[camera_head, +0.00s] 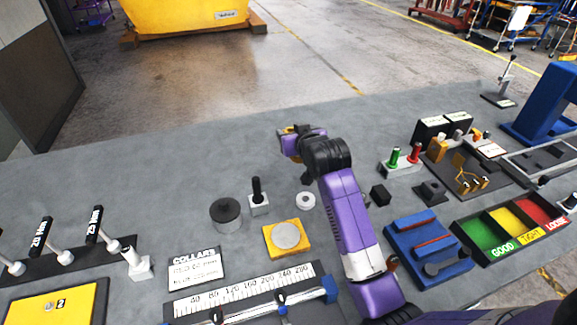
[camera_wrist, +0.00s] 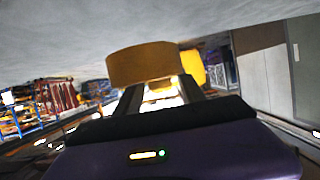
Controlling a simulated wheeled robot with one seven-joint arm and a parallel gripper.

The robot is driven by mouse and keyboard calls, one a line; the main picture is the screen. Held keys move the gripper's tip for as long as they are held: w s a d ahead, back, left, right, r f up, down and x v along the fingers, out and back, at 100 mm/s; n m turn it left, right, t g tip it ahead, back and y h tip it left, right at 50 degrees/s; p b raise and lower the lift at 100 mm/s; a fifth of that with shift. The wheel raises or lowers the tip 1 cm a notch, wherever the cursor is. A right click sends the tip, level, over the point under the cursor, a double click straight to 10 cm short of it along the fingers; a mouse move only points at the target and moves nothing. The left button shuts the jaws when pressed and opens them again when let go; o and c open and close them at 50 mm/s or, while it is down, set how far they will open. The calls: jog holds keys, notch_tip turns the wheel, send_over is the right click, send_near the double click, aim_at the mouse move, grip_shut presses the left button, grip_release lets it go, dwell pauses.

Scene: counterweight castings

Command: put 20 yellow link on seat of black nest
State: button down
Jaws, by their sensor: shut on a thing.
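My gripper (camera_wrist: 155,95) is shut on a mustard-yellow piece (camera_wrist: 143,63), which shows in the wrist view as a rounded block across the fingertips. I take it to be the yellow link; no number is readable on it. In the head view my gripper (camera_head: 286,131) is at the far side of the grey bench, with only a sliver of yellow showing at its tip. A small black stepped block (camera_head: 432,192) stands on the right of the bench, well away from my gripper, and may be the black nest. Its top detail is too small to tell.
A plain black block (camera_head: 380,195), a white ring (camera_head: 306,200), a dark cylinder (camera_head: 226,213) and a yellow plate (camera_head: 304,250) with a grey disc lie around my arm. A blue fixture (camera_head: 428,250) and coloured bins (camera_head: 484,236) are at right. The far left bench is clear.

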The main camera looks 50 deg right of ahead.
aim_at(291, 173)
notch_tip(291, 173, down, 12)
jog(key=shift+p, duration=0.35)
jog(key=shift+f, duration=0.15)
jog(key=c, duration=0.7)
grip_release()
